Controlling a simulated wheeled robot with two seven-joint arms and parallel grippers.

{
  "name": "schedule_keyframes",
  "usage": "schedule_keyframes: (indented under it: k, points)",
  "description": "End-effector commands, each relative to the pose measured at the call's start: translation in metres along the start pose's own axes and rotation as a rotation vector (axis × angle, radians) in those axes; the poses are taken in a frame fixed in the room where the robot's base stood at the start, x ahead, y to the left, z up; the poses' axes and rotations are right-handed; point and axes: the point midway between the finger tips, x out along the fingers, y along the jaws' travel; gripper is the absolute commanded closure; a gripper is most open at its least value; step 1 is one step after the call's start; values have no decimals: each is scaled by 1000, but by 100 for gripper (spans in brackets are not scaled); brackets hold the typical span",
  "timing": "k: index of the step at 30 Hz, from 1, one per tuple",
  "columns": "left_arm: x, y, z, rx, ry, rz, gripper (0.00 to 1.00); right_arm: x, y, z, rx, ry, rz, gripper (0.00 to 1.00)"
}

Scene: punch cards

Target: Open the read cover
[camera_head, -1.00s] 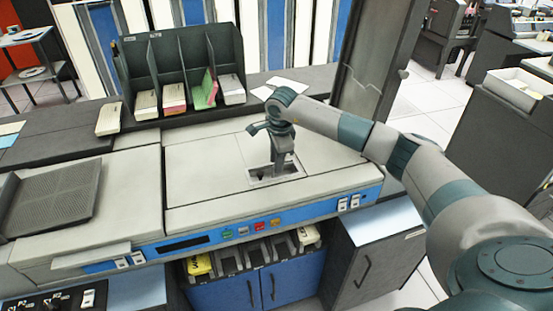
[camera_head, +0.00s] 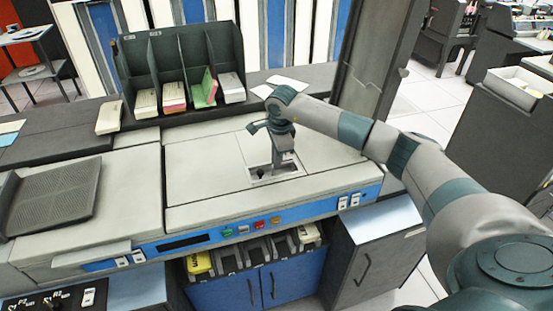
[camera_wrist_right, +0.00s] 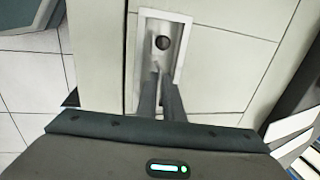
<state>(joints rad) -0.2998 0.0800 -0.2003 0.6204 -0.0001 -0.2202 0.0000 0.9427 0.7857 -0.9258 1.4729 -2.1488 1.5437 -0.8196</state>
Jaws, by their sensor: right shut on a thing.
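The read cover (camera_head: 208,165) is a pale, flat panel on top of the card machine, lying shut and level with the surface around it. A rectangular recess (camera_head: 295,177) near its front edge holds a small fitting with a round dark knob (camera_wrist_right: 163,43). My right gripper (camera_head: 279,171) points down into this recess. In the right wrist view my right gripper (camera_wrist_right: 159,80) has its two fingers close together on a pale part of the handle, just short of the knob. The fingers partly hide what they grip. My left gripper is not in view.
A dark card rack (camera_head: 180,75) with several card stacks stands behind the machine. A blue button strip (camera_head: 300,213) runs along its front edge. A sloped grey tray (camera_head: 50,195) is at the left. A tall dark panel (camera_head: 375,65) rises at the back right.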

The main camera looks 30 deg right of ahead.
Motion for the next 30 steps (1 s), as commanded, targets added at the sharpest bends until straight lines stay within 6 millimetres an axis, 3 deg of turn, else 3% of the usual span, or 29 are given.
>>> schedule_keyframes:
  k: [30]
  points:
    - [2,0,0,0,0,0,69,-7,-5,0,3,-1,-6,100]
